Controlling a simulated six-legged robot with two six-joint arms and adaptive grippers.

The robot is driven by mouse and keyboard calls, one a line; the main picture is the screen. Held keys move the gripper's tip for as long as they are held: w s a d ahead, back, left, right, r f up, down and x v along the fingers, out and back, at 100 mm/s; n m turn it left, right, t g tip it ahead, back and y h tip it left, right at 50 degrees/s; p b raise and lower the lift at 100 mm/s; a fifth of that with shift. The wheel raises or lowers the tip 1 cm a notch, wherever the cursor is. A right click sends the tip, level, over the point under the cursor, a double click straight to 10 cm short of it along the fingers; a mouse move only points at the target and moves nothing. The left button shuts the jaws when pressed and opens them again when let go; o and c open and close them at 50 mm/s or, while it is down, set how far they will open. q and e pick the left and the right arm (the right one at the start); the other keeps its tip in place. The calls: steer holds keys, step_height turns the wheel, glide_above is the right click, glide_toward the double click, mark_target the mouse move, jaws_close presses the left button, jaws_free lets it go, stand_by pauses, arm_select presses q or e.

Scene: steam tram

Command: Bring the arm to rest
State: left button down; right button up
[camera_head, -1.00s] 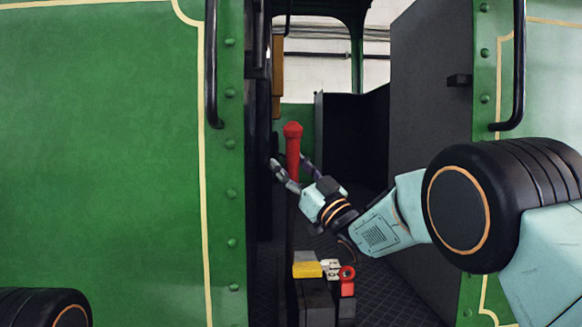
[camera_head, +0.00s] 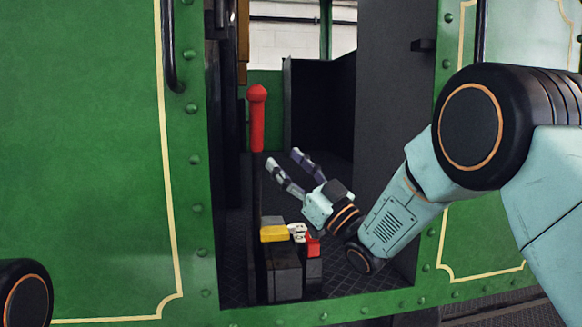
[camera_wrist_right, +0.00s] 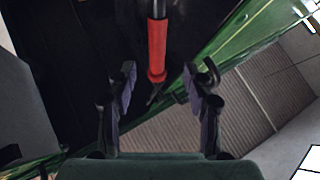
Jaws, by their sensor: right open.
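My right arm reaches in from the right through the tram's doorway in the head view. Its gripper (camera_head: 285,170) is open and empty, below and a little right of a red lever handle (camera_head: 257,118). The handle stands upright on a dark lever. In the right wrist view the open fingers (camera_wrist_right: 158,95) sit on both sides with a gap between them, and the red handle (camera_wrist_right: 157,50) shows beyond, apart from them. My left gripper is not in view.
Below my right gripper stands a dark block with a yellow part (camera_head: 274,233), a white part (camera_head: 297,232) and a red part (camera_head: 313,246) on top. Green riveted door frames (camera_head: 195,160) edge the opening. A dark panel (camera_head: 395,110) stands at the right.

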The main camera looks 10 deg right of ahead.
steer(key=shift+s+d+f, duration=0.1)
steer(key=shift+f, duration=0.1)
steer(key=w+d+f+m+h, duration=0.1)
steer(key=d+f+m+h, duration=0.15)
steer(key=f+h, duration=0.35)
steer(key=d+f+m+h, duration=0.1)
steer(key=f+m+h, duration=0.2)
steer(key=f, duration=0.6)
steer(key=s+d+f+m+g+h, duration=0.2)
steer(key=s+f+g, duration=0.15)
steer(key=f, duration=0.55)
steer(key=s+d+f+m+g+h, duration=0.1)
steer(key=s+d+f+g+h, duration=0.3)
steer(key=f, duration=0.6)
steer(key=s+f+m+g, duration=0.1)
steer(key=s+f+g, duration=0.1)
steer(key=s+f, duration=0.6)
steer(key=s+f+m+g, duration=0.1)
steer(key=s+f+g, duration=0.3)
steer(key=s, duration=0.6)
steer(key=s+d+f+g, duration=0.1)
steer(key=s+f, duration=0.3)
steer(key=s, duration=0.7)
steer(key=s+d+f+g, duration=0.1)
steer(key=s+f+g, duration=0.3)
steer(key=s, duration=0.8)
steer(key=shift+s+m+h, duration=0.25)
steer(key=shift+m+h, duration=0.1)
steer(key=shift+h, duration=0.05)
